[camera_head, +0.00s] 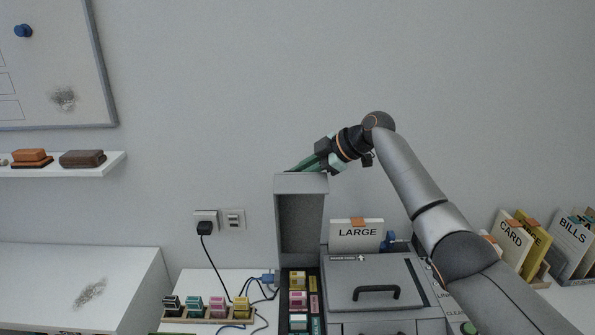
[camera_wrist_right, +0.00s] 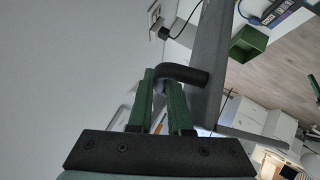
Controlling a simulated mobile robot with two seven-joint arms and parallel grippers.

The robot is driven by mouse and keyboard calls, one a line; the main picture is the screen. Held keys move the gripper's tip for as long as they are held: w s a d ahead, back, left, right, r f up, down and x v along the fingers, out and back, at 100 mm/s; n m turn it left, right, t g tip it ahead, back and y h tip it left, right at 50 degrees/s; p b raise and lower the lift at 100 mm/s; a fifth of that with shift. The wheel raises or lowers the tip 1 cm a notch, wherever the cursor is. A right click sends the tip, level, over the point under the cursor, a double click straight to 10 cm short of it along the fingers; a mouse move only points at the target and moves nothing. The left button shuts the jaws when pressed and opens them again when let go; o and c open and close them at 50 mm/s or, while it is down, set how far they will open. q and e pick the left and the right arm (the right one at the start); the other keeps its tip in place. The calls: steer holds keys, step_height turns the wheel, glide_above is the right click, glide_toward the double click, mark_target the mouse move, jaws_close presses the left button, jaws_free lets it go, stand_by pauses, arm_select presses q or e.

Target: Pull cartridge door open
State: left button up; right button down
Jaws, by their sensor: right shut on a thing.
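The grey cartridge door (camera_head: 300,225) stands upright above the left part of the printer, swung up from the cartridge bay. In the bay below it, yellow, pink and teal cartridges (camera_head: 298,299) show in a column. My right gripper (camera_head: 305,165) is at the top edge of the door, partly hidden behind it. In the right wrist view its green fingers (camera_wrist_right: 164,88) are shut on the black door handle (camera_wrist_right: 186,74), with the grey door (camera_wrist_right: 208,72) just to the right. My left gripper is out of view.
The printer's grey lid (camera_head: 375,278) with a black handle lies closed right of the bay. A stand of coloured cartridges (camera_head: 205,312) is at left, near cables. A LARGE paper sleeve (camera_head: 357,235) stands behind the lid. My right arm crosses the right side.

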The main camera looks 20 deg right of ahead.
steer(key=shift+s+f, duration=0.1)
steer(key=shift+f, duration=0.25)
steer(key=c, duration=1.3)
jaws_free()
steer(key=shift+o, duration=0.9)
steer(key=shift+r, duration=0.15)
steer(key=shift+s+d+r, duration=0.1)
steer(key=shift+d+r, duration=0.2)
steer(key=b+v, duration=0.2)
steer(key=v, duration=0.9)
steer(key=shift+s+d, duration=0.15)
